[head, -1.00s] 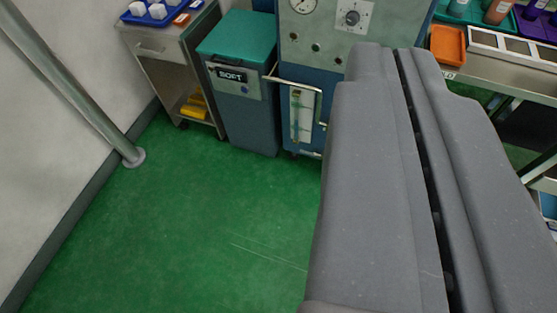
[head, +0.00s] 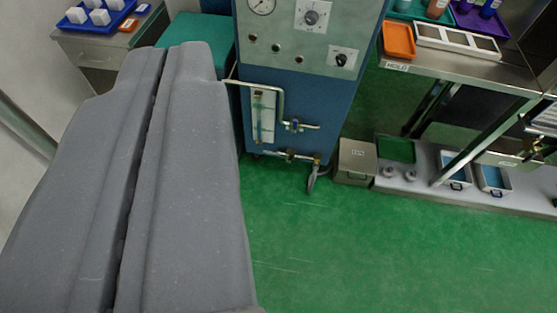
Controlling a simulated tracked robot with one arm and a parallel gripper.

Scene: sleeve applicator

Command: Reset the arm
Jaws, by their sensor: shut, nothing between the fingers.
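My gripper (head: 166,52) fills the left of the head view. It shows as two long grey halves lying side by side, with a narrow dark seam between them. It is shut and empty. It points up the picture towards the teal-lidded bin (head: 205,36), and hides part of this bin and the floor behind. I cannot tell how far its tips are from the bin.
A blue machine (head: 350,100) with gauge, dials and a pipe stands at the centre. A steel table (head: 490,72) with an orange tray (head: 398,40) is at right, above a low shelf (head: 425,180). A blue tray (head: 118,14) is upper left. Green floor (head: 370,255) is clear at lower right.

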